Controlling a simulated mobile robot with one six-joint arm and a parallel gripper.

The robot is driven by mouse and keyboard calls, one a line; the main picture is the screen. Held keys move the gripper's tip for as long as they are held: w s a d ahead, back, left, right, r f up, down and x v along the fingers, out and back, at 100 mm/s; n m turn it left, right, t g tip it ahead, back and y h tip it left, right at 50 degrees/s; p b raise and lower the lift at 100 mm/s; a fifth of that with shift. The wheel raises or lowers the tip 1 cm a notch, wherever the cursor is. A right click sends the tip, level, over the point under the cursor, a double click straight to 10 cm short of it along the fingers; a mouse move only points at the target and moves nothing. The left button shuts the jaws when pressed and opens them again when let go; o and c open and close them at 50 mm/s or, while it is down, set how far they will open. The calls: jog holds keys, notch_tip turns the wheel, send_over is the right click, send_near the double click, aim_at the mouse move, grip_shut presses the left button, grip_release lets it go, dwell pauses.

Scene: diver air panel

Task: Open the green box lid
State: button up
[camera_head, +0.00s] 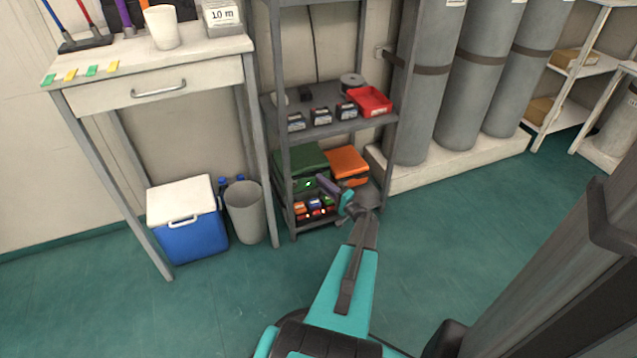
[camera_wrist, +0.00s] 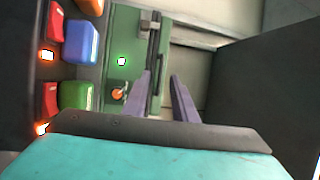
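The green box (camera_head: 300,165) sits on a low shelf of the grey rack, its lid looking shut in the head view. My gripper (camera_head: 326,186) is in front of the box. In the wrist view its two purple fingers (camera_wrist: 161,76) are apart, with nothing seen held, near the lid's edge. I cannot tell whether they touch it.
The shelf above holds a red tray (camera_head: 371,101). A bin (camera_head: 245,212) and blue cooler (camera_head: 187,238) stand left. The front floor is free.

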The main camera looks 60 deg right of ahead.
jog(key=shift+x, duration=1.25)
grip_shut()
dwell(0.5)
